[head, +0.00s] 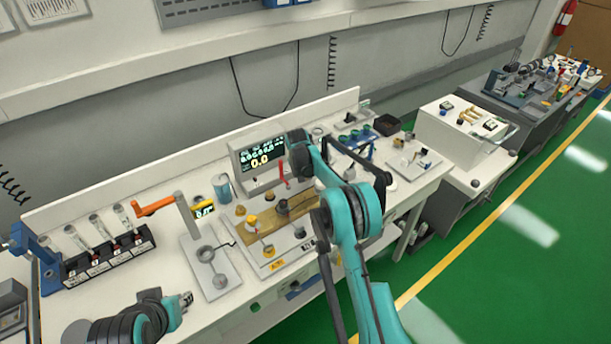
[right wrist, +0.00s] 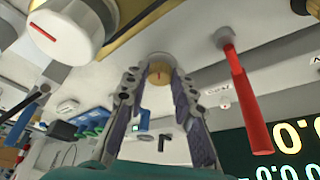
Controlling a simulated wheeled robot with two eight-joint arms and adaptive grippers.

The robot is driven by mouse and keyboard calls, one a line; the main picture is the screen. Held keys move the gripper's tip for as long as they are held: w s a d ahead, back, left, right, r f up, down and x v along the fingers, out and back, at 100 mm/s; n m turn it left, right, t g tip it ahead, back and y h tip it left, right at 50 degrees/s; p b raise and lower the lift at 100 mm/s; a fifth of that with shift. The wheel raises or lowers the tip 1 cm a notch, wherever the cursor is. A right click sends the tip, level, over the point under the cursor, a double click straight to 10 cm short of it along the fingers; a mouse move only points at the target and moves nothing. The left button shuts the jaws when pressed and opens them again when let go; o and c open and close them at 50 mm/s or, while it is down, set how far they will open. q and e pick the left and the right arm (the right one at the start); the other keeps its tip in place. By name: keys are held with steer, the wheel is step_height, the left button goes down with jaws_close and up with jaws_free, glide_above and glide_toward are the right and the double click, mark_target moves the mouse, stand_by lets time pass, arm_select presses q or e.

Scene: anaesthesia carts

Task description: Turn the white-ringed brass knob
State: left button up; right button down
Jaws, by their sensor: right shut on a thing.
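The white-ringed brass knob (right wrist: 160,70) is in the right wrist view, on a pale panel, with a white ring around its brass face and a small red mark. My right gripper (right wrist: 158,78) has one finger on each side of the knob and is shut on it. In the head view my right arm reaches over the bench, and its wrist and links hide the knob. My left gripper (head: 184,300) is low at the left in the head view, away from the panel, and its finger opening is not clear.
A red lever (right wrist: 240,85) stands beside the knob, and a large white knob (right wrist: 70,32) with a red line is near. The display (head: 260,157) reads 0.0. An orange-handled crank (head: 155,206) and a rack of tubes (head: 108,255) stand left on the bench.

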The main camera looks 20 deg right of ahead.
steer(key=shift+w+a+m+g+h, duration=0.15)
steer(key=shift+m+g+h, duration=0.25)
steer(key=shift+m, duration=1.2)
steer(key=c, duration=1.3)
jaws_free()
steer(key=shift+o, duration=0.2)
steer(key=v, duration=1.2)
steer(key=shift+a, duration=0.1)
